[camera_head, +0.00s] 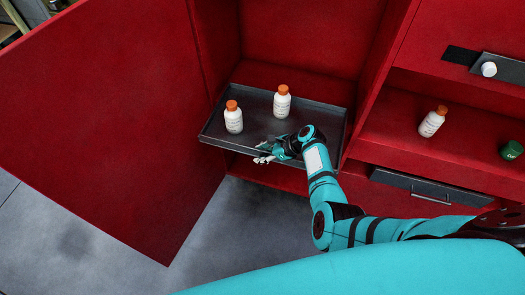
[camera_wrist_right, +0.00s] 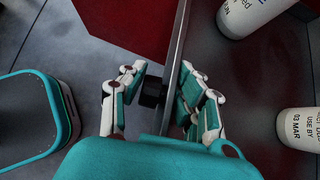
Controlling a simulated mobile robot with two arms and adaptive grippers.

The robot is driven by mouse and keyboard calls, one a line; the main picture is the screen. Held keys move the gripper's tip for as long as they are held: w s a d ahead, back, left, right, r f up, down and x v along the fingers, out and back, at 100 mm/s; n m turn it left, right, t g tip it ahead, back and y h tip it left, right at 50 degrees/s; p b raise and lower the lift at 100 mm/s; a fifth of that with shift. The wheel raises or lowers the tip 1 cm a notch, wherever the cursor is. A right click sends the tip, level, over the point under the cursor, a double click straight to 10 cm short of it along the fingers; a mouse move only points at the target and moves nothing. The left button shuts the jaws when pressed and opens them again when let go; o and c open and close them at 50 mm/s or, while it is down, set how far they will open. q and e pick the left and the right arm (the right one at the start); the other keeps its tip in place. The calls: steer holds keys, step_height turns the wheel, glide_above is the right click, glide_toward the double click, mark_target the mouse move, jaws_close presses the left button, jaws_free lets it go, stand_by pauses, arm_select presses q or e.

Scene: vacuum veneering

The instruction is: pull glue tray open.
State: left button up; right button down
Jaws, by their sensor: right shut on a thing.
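The glue tray (camera_head: 258,122) is a shallow dark grey tray in the open red cabinet, and its front part seems to stick out. Two white bottles with orange caps, a left one (camera_head: 234,120) and a right one (camera_head: 282,103), stand upright in it. My right gripper (camera_head: 265,158) is at the tray's front edge. In the right wrist view its fingers (camera_wrist_right: 163,75) straddle the thin tray wall, shut around it and a black knob (camera_wrist_right: 152,92) on its outer side. The exact contact is partly hidden by the hand. My left gripper is not in view.
A large red door (camera_head: 110,125) stands open at the left. At the right, a shelf holds another orange-capped bottle (camera_head: 432,122) and a green container (camera_head: 511,150), above a grey drawer (camera_head: 425,187) with a bar handle. Grey floor (camera_head: 245,225) lies clear before the cabinet.

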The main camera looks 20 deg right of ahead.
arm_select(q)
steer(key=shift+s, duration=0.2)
arm_select(e)
steer(key=shift+s, duration=0.1)
steer(key=c, duration=1.2)
jaws_free()
steer(key=shift+o, duration=0.3)
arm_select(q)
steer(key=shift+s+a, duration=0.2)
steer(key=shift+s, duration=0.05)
arm_select(e)
steer(key=v, duration=1.2)
